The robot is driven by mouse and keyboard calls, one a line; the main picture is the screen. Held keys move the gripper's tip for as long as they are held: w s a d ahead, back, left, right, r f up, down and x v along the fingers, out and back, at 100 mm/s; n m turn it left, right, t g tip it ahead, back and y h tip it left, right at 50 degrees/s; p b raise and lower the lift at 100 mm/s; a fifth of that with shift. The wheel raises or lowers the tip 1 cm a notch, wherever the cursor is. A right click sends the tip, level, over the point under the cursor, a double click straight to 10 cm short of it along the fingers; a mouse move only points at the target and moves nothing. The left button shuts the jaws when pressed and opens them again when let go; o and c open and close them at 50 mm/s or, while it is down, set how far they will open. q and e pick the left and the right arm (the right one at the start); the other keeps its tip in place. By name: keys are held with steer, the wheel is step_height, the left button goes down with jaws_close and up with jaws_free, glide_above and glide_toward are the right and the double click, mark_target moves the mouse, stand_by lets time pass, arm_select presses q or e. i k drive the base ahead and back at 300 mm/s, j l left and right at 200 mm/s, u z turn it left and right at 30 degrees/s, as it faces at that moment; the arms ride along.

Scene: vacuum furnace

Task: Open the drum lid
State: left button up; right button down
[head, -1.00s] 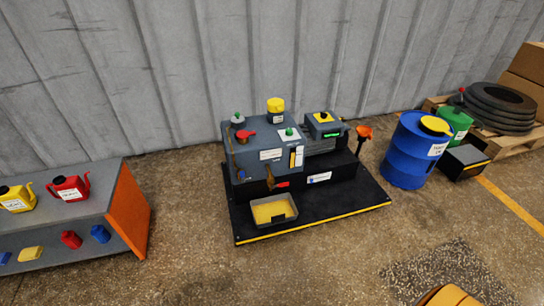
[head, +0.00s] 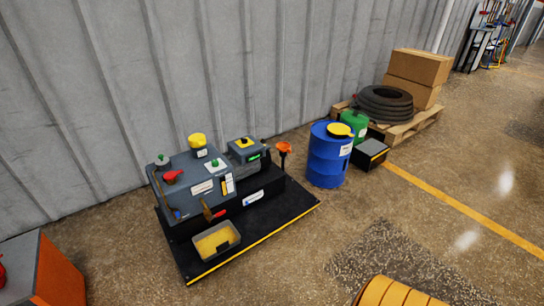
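A blue drum (head: 327,160) stands upright on the floor right of the machine, near the corrugated wall. Its yellow lid (head: 339,130) lies on the top and looks closed, though it is small at this distance. A white label faces me on its side. Neither of my grippers shows in the head view.
A grey machine (head: 190,185) on a black base plate (head: 270,224) stands left of the drum, with an orange funnel (head: 284,148) between. A green can (head: 355,123), a black box (head: 369,154) and a pallet (head: 420,122) with tyres are to its right.

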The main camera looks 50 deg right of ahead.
mark_target(338, 128)
steer(key=z, duration=2.2)
